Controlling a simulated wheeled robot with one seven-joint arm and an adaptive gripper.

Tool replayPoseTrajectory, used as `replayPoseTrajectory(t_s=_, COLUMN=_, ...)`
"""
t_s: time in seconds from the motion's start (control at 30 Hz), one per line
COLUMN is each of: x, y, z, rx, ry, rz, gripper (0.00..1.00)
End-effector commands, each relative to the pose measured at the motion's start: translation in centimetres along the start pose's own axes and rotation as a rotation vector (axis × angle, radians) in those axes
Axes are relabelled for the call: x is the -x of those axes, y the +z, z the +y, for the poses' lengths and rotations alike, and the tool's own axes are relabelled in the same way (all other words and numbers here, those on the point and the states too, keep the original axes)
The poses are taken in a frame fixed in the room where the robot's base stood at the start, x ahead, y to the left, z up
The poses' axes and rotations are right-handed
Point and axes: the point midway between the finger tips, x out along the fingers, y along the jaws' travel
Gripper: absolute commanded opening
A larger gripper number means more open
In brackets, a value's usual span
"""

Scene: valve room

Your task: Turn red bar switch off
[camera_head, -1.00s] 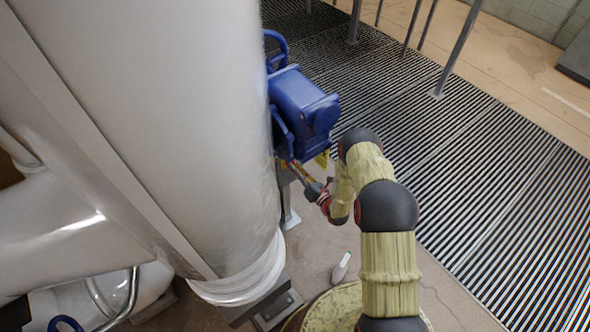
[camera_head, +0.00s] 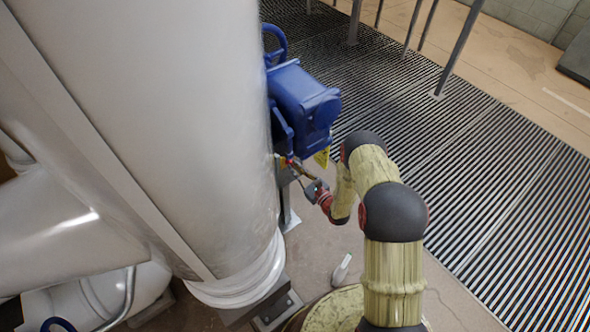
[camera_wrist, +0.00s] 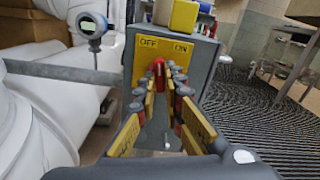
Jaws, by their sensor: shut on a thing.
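The red bar switch (camera_wrist: 158,68) stands roughly upright on a grey box (camera_wrist: 205,52) in the wrist view. A yellow label plate (camera_wrist: 160,46) behind it reads OFF on the left and ON on the right. My gripper (camera_wrist: 164,78) has its fingertips closed around the bar, one on each side. The fingers hide the bar's lower part. In the head view, my gripper (camera_head: 295,168) reaches in below the blue valve housing (camera_head: 302,102); the bar there is too small to make out clearly.
A large pale pipe (camera_head: 170,130) stands close to the left of my gripper. A round gauge (camera_wrist: 92,25) is at the upper left in the wrist view. Dark grating (camera_head: 470,150) covers open floor to the right. A small white object (camera_head: 341,270) is on the floor.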

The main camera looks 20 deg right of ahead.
Motion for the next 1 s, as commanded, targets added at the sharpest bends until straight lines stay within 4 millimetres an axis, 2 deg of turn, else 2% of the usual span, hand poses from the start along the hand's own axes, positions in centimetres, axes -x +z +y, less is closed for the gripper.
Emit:
replayPoseTrajectory(t_s=0.5, x=-0.04, y=-0.02, z=-0.07, rx=0.424, ry=0.0, rz=0.0, gripper=0.0)
replayPoseTrajectory(t_s=1.0, x=-0.01, y=-0.01, z=-0.04, rx=0.571, ry=0.001, rz=0.001, gripper=0.0)
